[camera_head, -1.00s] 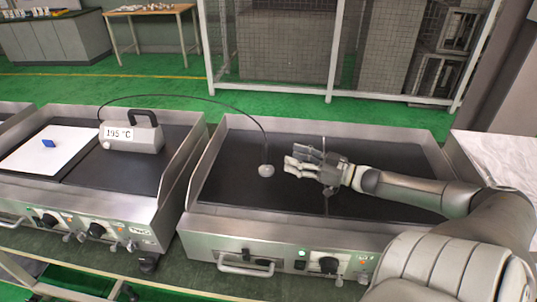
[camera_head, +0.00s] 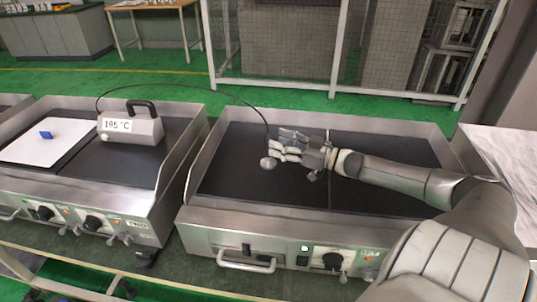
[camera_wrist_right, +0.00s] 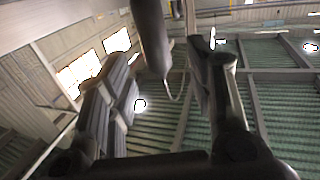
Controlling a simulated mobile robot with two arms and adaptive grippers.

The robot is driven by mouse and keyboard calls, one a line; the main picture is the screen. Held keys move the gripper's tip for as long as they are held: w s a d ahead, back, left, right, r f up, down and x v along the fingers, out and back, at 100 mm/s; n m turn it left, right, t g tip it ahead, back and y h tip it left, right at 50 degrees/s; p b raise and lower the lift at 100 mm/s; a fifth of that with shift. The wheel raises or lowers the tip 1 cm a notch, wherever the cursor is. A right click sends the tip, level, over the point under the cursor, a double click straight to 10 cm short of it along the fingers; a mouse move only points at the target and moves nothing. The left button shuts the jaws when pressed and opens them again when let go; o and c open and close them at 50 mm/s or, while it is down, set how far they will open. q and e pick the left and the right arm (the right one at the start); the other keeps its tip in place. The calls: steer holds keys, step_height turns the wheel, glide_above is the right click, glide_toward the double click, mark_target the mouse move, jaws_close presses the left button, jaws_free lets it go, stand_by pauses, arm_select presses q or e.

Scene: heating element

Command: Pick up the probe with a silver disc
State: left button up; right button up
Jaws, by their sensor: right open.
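The probe's silver disc (camera_head: 268,163) is at the left part of the right griddle's dark plate. A thin black cable (camera_head: 240,101) runs from its upper end to the thermometer box (camera_head: 130,127), which reads 195 °C. My right gripper (camera_head: 279,142) is open in the head view, with its fingers pointing left around or beside the probe's stem, just above the disc. The fingers hide most of the stem. In the right wrist view a dark rounded cylinder (camera_wrist_right: 153,42) shows between the spread fingers; I cannot tell if it is the probe. My left gripper is out of view.
The right griddle (camera_head: 330,235) has raised metal walls at its sides and back. The left griddle (camera_head: 110,207) carries the thermometer box and a white board (camera_head: 35,150) with a blue block (camera_head: 46,135). The right griddle's plate looks otherwise clear.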

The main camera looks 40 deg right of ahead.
mark_target(267, 137)
steer(key=shift+w+a+r, duration=0.15)
steer(key=shift+w, duration=0.45)
steer(key=shift+w+a+r, duration=0.15)
steer(key=shift+w, duration=0.45)
steer(key=shift+x, duration=1.3)
steer(key=shift+c, duration=0.3)
jaws_close()
